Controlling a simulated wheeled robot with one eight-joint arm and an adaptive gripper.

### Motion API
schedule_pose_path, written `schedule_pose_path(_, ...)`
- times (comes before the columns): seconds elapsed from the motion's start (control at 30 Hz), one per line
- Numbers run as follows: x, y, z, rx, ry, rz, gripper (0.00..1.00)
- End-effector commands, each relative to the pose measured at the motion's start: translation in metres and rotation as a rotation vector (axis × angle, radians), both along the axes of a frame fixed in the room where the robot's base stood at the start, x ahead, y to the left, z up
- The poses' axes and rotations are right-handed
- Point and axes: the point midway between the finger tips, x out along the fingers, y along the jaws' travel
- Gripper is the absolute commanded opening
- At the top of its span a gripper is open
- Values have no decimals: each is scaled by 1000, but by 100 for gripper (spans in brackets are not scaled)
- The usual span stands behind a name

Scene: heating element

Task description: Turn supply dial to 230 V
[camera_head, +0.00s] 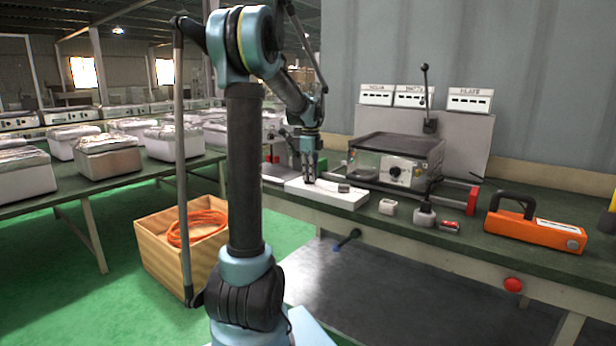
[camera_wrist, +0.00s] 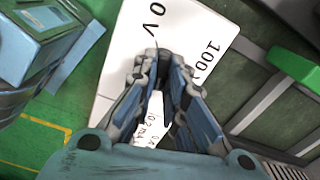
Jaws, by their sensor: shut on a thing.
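A white plate (camera_head: 350,200) lies on the green workbench in the head view. My gripper (camera_head: 309,180) points straight down onto its left part. In the wrist view the same plate (camera_wrist: 118,70) shows printed marks "0 V" and "100 V" beyond my gripper (camera_wrist: 162,68). The fingers are close together and shut on the supply dial, which they almost wholly hide. The dial's pointer and setting cannot be read, and no 230 V mark shows. A white piece with small print (camera_wrist: 152,130) shows between the fingers.
Behind the plate stands a black-topped apparatus (camera_head: 398,146) with a front knob. To the right are a small white block (camera_head: 387,207), a dark-topped piece (camera_head: 425,215) and an orange handled device (camera_head: 535,230). A wooden crate (camera_head: 165,262) with orange cable stands on the floor.

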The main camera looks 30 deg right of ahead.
Motion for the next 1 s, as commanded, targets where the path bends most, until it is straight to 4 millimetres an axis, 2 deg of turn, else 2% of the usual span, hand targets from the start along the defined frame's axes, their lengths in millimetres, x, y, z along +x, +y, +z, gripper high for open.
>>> schedule_pose_path(0.2,-1,2,0,2,2,-185,0)
schedule_pose_path(0.5,0,2,0,1,1,-370,0)
schedule_pose_path(1.0,0,1,0,2,0,-461,0)
